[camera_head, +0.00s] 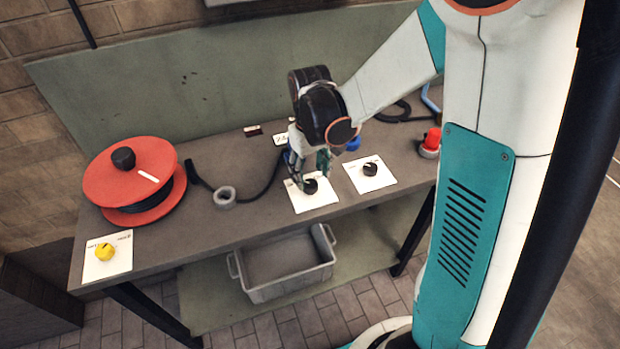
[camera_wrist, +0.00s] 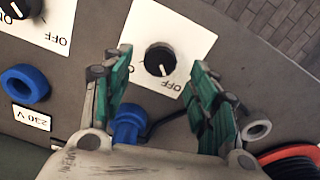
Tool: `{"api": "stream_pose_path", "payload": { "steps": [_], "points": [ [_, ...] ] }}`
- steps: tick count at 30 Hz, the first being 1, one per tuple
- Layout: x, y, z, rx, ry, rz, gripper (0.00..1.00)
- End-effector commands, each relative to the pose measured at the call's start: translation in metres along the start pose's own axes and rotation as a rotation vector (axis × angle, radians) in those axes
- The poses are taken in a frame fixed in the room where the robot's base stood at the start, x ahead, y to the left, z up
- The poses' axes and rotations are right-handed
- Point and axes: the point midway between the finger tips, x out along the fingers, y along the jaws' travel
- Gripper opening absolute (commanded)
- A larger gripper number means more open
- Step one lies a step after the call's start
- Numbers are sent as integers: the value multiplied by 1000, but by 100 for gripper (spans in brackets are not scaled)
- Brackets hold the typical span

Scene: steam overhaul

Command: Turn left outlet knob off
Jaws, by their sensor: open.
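The left outlet knob (camera_head: 311,186) is black and round on a white plate (camera_head: 322,202) on the bench. In the wrist view the knob (camera_wrist: 160,58) shows between my fingers, with a short white pointer line directed toward the lower edge of its plate, near the letters OFF. My gripper (camera_head: 311,168) is open, pointing down over the knob, with teal finger pads on either side; the wrist view shows both fingers (camera_wrist: 162,62). I cannot tell whether they touch the knob. The right outlet knob (camera_head: 370,169) sits on its own plate and shows partly in the wrist view (camera_wrist: 20,8).
A red cable reel (camera_head: 130,172) and a yellow knob (camera_head: 105,251) are at the bench's left. A grey ring (camera_head: 225,197) lies left of my gripper. A red button (camera_head: 431,140) is at the right. A grey bin (camera_head: 285,285) stands below. Blue sockets (camera_wrist: 26,84) are close by.

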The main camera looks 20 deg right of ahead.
Motion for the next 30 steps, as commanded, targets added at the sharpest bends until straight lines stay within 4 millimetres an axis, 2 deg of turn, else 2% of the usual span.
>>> {"api": "stream_pose_path", "payload": {
  "steps": [1,6,12,18,30],
  "points": [
    [-12,0,0,0,0,0,54],
    [-44,0,0,0,0,0,54],
    [-71,0,0,0,0,0,54],
    [-82,0,0,0,0,0,54],
    [-82,0,0,0,0,0,54]
  ]
}}
